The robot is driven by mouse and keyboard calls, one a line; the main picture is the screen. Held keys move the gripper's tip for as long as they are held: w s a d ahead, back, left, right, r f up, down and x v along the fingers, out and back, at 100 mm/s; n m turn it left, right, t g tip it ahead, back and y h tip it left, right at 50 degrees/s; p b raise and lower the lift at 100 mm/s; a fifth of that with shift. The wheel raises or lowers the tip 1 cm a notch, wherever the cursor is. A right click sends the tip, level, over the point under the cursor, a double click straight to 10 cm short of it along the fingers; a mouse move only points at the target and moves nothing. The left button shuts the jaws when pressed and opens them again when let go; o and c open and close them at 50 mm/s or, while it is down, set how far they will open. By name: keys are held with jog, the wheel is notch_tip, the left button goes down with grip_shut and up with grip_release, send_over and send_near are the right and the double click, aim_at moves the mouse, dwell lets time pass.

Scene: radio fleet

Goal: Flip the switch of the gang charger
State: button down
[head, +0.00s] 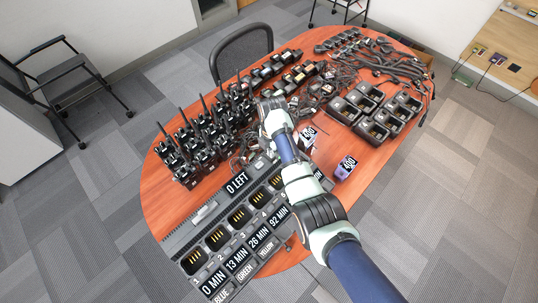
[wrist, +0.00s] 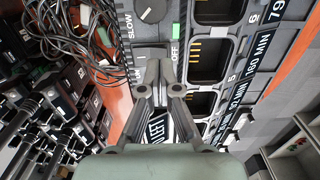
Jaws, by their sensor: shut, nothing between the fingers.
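The gang charger (head: 170,243) is a long grey unit with a row of dark numbered bays, lying along the near left edge of the table. In the wrist view its switch (wrist: 152,52) is a rocker on the end panel, beside a green light (wrist: 176,31) and a dial marked SLOW (wrist: 150,10). The word OFF is printed by the switch. My gripper (wrist: 159,66) is shut and empty, its fingertips at the near end of the switch and covering part of it. I cannot tell whether they touch it. In the head view my arm hides the gripper and the switch.
Upright radios (head: 205,135) crowd the table's left side, close to the charger. Tangled black cables (wrist: 75,30) lie by its end panel. Single chargers (head: 375,110) stand at the right. A purple box (head: 346,168) stands right of my arm, with bare table around it.

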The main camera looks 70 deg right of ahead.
jog(key=shift+f+b, duration=0.75)
jog(key=shift+f, duration=0.4)
dwell(0.4)
notch_tip(320, 180, up, 7)
jog(key=p, duration=0.7)
jog(key=shift+r+p, duration=0.1)
jog(key=shift+p, duration=0.2)
